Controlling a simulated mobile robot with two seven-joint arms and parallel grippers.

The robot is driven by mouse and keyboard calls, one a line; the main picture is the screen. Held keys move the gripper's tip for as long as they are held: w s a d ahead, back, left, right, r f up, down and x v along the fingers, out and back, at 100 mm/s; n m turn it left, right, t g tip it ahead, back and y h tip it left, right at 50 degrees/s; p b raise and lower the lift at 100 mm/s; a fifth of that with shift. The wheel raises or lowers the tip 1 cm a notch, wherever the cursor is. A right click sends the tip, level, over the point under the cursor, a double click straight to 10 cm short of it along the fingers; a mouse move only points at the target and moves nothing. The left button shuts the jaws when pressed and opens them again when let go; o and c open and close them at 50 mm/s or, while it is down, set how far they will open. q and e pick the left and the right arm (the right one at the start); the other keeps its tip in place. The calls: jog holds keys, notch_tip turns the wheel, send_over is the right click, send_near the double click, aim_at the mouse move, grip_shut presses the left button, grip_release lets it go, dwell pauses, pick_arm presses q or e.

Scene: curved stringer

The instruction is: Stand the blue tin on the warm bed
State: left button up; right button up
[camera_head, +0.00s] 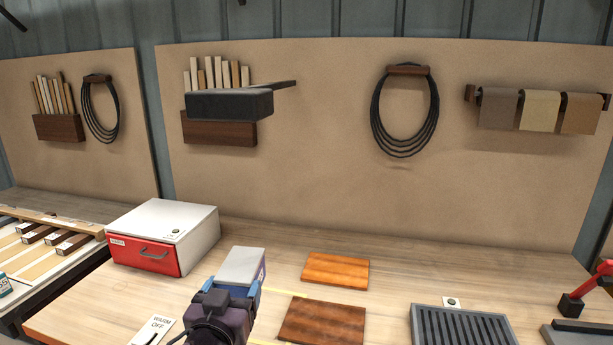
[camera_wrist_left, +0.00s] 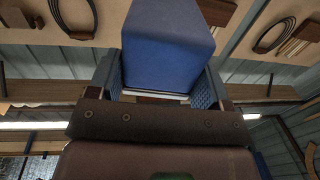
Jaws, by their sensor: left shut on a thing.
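My left gripper (camera_head: 232,288) is shut on the blue tin (camera_head: 243,264), a box shape with a pale top and a blue side. In the left wrist view the tin (camera_wrist_left: 168,45) sits between the two fingers (camera_wrist_left: 165,88), its blue faces toward the camera. In the head view the gripper hides the tin's lower part, so I cannot tell whether it touches the bench. A card reading "WARM OFF" (camera_head: 155,330) lies left of the gripper. A dark slatted plate (camera_head: 462,328) with a small button plate (camera_head: 452,302) lies at right; I cannot tell which is the warm bed. My right gripper is not in view.
Two brown wooden panels (camera_head: 335,271) (camera_head: 323,320) lie right of the gripper, near thin yellow lines. A white box with a red front (camera_head: 162,237) stands behind left. A red-handled tool (camera_head: 590,287) stands far right. The bench behind the panels is clear.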

pick_arm(q)
jog(key=s+a+f+n+y, duration=0.1)
jog(key=s+a+f+y, duration=0.1)
jog(key=s+a+f, duration=0.4)
notch_tip(320, 180, down, 2)
jog(key=shift+s+a+f, duration=0.2)
jog(key=shift+a, duration=0.75)
dwell(1.1)
